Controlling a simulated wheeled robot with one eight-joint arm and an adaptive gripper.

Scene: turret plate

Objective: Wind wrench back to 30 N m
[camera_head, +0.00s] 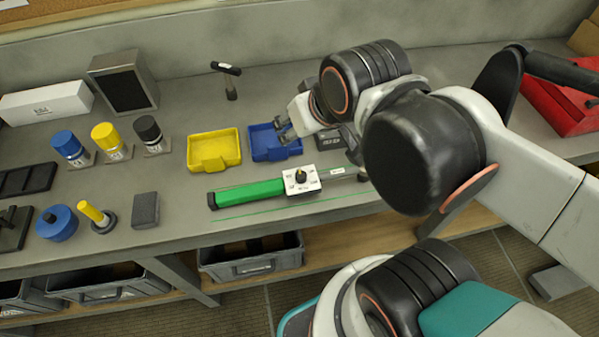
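The torque wrench (250,192) lies on the grey bench with its green handle to the left and a thin shaft running right. A white dial plate (301,180) with a small dark and brass knob sits on it where the handle ends. Its marks are too small to read. The wrench's right end is partly hidden behind my arm. My gripper (283,128) is over the blue tray, behind the dial plate and apart from the wrench. Its dark fingers look spread, with nothing seen between them.
A blue tray (262,153) and a yellow tray (214,166) stand behind the wrench. A dark box (328,141) is beside the gripper. Colored cylinders (68,145) and a grey block (146,209) are left. A red case (562,108) is right.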

